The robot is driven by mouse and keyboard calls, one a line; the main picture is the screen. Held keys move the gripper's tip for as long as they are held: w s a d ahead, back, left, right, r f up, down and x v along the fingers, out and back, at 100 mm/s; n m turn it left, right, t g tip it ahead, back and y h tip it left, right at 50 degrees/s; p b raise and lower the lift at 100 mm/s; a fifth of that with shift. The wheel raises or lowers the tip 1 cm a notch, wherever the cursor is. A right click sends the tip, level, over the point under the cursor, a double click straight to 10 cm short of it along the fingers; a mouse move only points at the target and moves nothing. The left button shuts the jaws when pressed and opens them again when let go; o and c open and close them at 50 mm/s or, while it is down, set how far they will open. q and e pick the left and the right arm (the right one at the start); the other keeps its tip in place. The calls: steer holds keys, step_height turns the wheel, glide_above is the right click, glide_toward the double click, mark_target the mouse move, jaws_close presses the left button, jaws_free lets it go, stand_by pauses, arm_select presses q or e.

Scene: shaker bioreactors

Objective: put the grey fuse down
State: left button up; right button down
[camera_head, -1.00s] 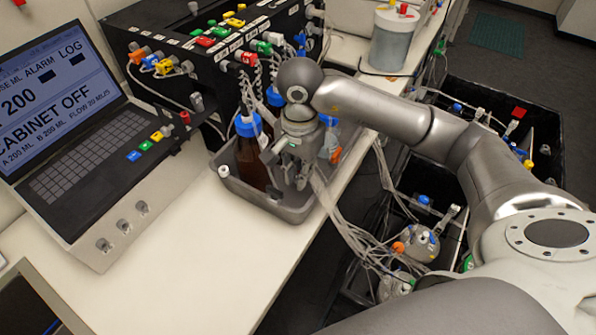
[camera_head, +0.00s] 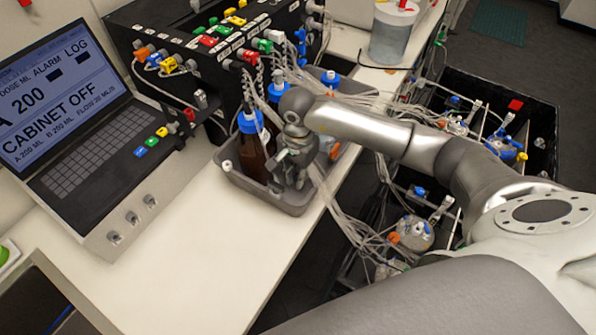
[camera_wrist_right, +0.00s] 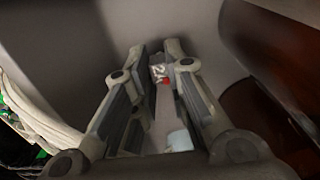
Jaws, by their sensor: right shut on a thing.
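My right gripper (camera_head: 288,181) reaches down into the grey tray (camera_head: 290,207) on the bench, beside a brown bottle with a blue cap (camera_head: 251,150). In the right wrist view the right gripper (camera_wrist_right: 162,95) is shut on the grey fuse (camera_wrist_right: 159,72), a small pale piece with a white marking and a red spot near the fingertips. The tray wall fills the background there, and the brown bottle (camera_wrist_right: 275,90) is close on the right. In the head view the fuse is hidden or too small to make out. My left gripper is not in view.
A laptop-like panel (camera_head: 95,150) stands left of the tray, with clear white bench (camera_head: 215,265) in front. A black rack (camera_head: 200,60) with coloured plugs stands behind. Tubing (camera_head: 345,220) hangs over the bench's right edge, close to my right arm.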

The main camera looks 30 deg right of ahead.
steer(key=shift+f, duration=0.2)
steer(key=c, duration=1.4)
jaws_free()
steer(key=shift+c, duration=0.2)
steer(key=shift+r, duration=0.1)
steer(key=shift+r, duration=0.4)
step_height(320, 180, up, 12)
steer(key=b, duration=0.4)
steer(key=shift+f, duration=0.25)
